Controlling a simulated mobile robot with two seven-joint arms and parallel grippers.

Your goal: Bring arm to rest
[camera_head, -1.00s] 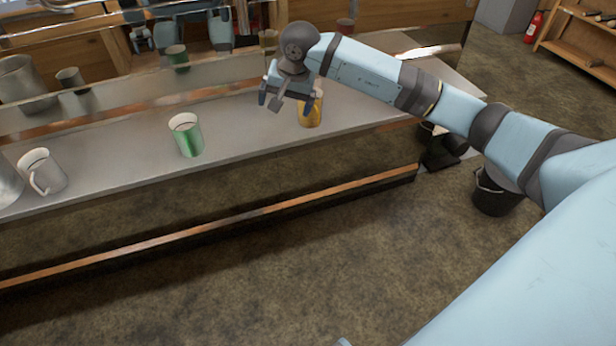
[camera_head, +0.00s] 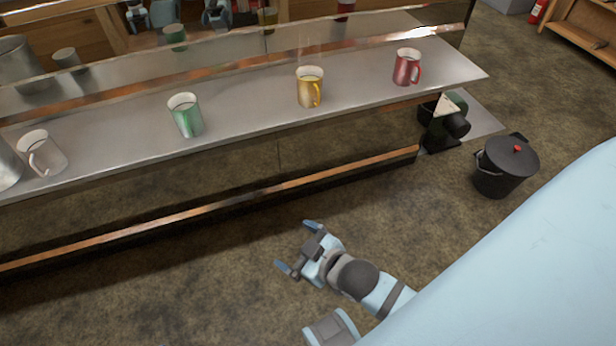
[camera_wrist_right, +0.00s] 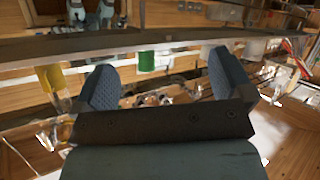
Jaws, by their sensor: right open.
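My right gripper (camera_head: 298,248) is low over the floor in front of the evaporator's ledge, clear of it. Its jaws are open and empty, with a gap between both fingers in the right wrist view (camera_wrist_right: 165,82). A green mug (camera_head: 187,119), a yellow mug (camera_head: 307,90) and a red mug (camera_head: 404,68) stand upright on the ledge. A pale mug (camera_head: 50,158) stands on it at the left. Yellow (camera_wrist_right: 52,78) and green (camera_wrist_right: 146,61) shapes show beyond the fingers in the wrist view. My left gripper is not identifiable.
The metal ledge (camera_head: 245,105) runs across the view, with a copper-coloured rail (camera_head: 210,208) below it. A black lidded bucket (camera_head: 503,170) stands on the floor at the right. A wooden shelf (camera_head: 580,35) is at the far right. Floor around the gripper is clear.

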